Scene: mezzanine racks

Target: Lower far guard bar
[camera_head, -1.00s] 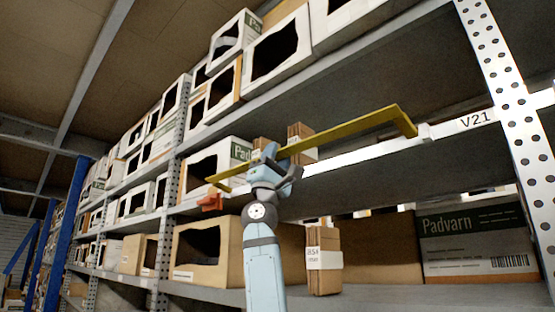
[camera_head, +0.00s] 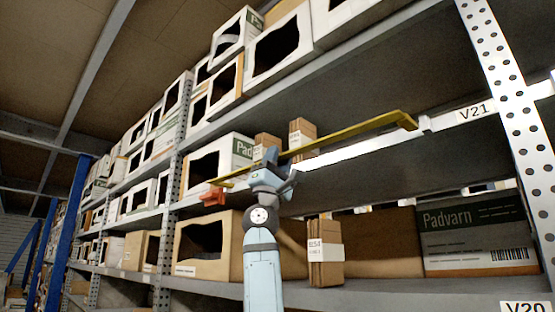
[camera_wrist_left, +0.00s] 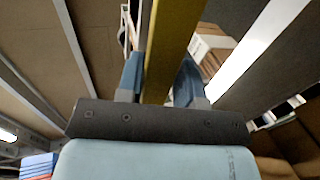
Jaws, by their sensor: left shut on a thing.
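The guard bar (camera_head: 350,132) is a long yellow bar running along the front of the middle shelf level, with a bent right end by the white upright. My left gripper (camera_head: 278,166) comes up from below and is shut on the bar left of its middle. In the left wrist view the yellow bar (camera_wrist_left: 172,45) passes between the two blue fingers of the gripper (camera_wrist_left: 160,78). An orange-red bracket (camera_head: 213,197) sits below the bar's left end on the rack. The contact at the right end is too small to tell. My right gripper is not in view.
The white shelf beam (camera_head: 370,148) with the V21 label (camera_head: 473,111) runs just below the bar. A perforated upright (camera_head: 520,120) stands at right.

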